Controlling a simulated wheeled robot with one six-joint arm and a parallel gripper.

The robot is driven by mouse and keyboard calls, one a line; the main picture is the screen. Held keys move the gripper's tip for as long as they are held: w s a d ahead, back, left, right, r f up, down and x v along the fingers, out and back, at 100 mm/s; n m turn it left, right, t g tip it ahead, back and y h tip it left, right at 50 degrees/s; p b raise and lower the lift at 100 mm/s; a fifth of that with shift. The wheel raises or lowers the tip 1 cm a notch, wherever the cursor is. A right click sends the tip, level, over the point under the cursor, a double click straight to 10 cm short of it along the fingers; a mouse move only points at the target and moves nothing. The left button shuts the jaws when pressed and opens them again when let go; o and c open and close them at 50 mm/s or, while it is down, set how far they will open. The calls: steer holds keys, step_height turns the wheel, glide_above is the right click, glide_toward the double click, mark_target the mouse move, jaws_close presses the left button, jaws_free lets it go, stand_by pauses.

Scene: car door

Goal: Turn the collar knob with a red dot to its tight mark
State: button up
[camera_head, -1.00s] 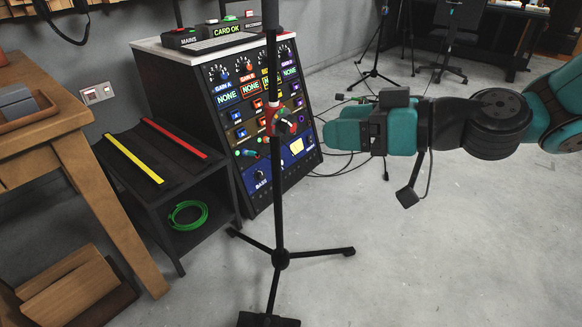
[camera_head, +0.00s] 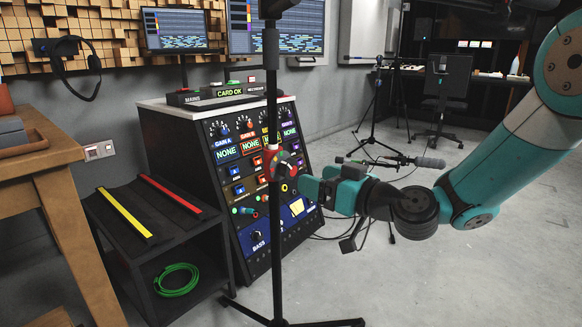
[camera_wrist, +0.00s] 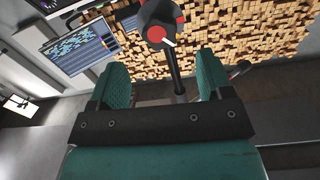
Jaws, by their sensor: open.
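The collar knob (camera_head: 287,165), with red and white markings, sits on the red collar (camera_head: 269,158) of a thin black upright stand. My gripper (camera_head: 306,184) is just right of and slightly below the knob, apart from it. In the wrist view my gripper (camera_wrist: 162,80) is open, with teal fingers apart and nothing between their tips. The knob (camera_wrist: 157,36) there is beyond and above the gap, showing a red edge and a white pointer line. The tight mark cannot be made out.
The black stand pole (camera_head: 275,240) rises in front of a mixing console (camera_head: 225,150). A low black shelf (camera_head: 200,240) holds yellow and red strips, with a green cable coil (camera_head: 177,280) below. A wooden table (camera_head: 60,170) is at left. Open floor (camera_head: 480,270) lies to the right.

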mark_target(291, 172)
steer(key=x, duration=0.8)
steer(key=c, duration=0.9)
steer(key=shift+m, duration=0.3)
steer(key=m+p, duration=0.2)
steer(key=m, duration=0.1)
steer(key=shift+s+m, duration=0.1)
steer(key=shift+m, duration=0.2)
steer(key=shift+m+p, duration=1)
steer(key=shift+m, duration=0.8)
steer(key=shift+a+f, duration=0.1)
